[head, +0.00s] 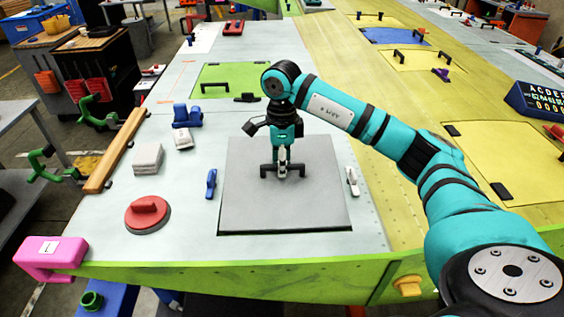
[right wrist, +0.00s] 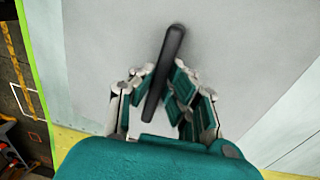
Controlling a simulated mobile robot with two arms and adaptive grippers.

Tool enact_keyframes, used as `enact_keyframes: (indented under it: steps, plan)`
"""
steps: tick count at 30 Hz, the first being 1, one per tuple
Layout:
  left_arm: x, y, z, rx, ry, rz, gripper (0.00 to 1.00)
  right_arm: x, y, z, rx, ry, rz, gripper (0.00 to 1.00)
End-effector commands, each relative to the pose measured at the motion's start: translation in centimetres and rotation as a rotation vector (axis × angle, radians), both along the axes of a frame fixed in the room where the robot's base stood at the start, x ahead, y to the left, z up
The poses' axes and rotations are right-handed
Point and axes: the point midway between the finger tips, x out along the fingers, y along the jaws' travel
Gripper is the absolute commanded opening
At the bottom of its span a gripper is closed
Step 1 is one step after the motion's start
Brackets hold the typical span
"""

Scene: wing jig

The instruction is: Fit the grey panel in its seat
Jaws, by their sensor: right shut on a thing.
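The grey panel (head: 250,207) is a large square plate with a black bar handle at its middle. In the head view it lies over the near part of the pale wing surface. I cannot tell whether it rests in its seat or sits slightly above it. My right gripper (head: 283,171) points down at the panel's middle and is shut on the handle. The right wrist view shows the black handle (right wrist: 168,62) between the fingers of the right gripper (right wrist: 162,84), with the panel (right wrist: 105,45) behind. No seat edge shows around the panel. My left gripper is out of view.
A blue clamp (head: 211,183) lies left of the panel and a white one (head: 352,181) right of it. A red round knob (head: 147,214), grey block (head: 148,158) and wooden bar (head: 116,152) lie further left. A green panel (head: 235,76) lies beyond. The green edge (head: 230,276) runs in front.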

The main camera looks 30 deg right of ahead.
Motion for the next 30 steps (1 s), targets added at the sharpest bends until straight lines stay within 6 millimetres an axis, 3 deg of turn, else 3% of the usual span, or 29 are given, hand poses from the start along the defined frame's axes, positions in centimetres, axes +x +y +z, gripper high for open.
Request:
enact_keyframes:
  steps: [13,30]
  plan:
    - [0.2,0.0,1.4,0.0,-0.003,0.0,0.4,-0.3,0.4,0.2,0.066,0.1,-0.001,0.0]
    - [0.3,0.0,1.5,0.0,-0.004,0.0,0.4,-0.4,0.4,0.1,0.076,0.116,0.0,0.0]
